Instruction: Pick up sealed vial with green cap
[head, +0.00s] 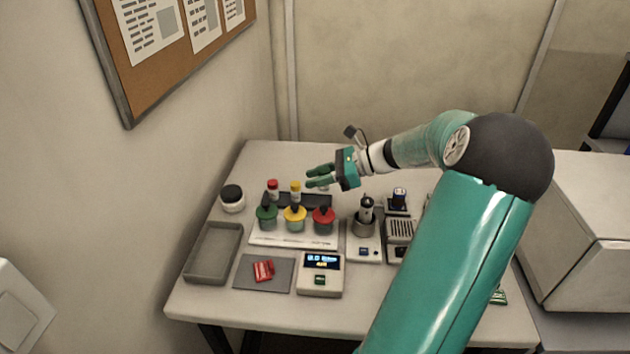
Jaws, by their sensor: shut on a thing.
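My gripper (318,177), with green fingers, is over the back of the table, at the right end of a dark vial rack (312,201). It is shut on the sealed vial with the green cap (323,188). Only a small pale part of that vial shows below the fingers. The cap is hidden or blends with the green fingers. I cannot tell whether the vial is clear of the rack. A red-capped vial (272,188) and a yellow-capped vial (295,190) stand upright in the rack to the left.
In front of the rack are green (266,214), yellow (295,215) and red (323,217) topped jars on a white base. A white jar with a black lid (232,198), a grey tray (214,252), a scale (320,275) and a device with a black-topped cylinder (364,225) stand around.

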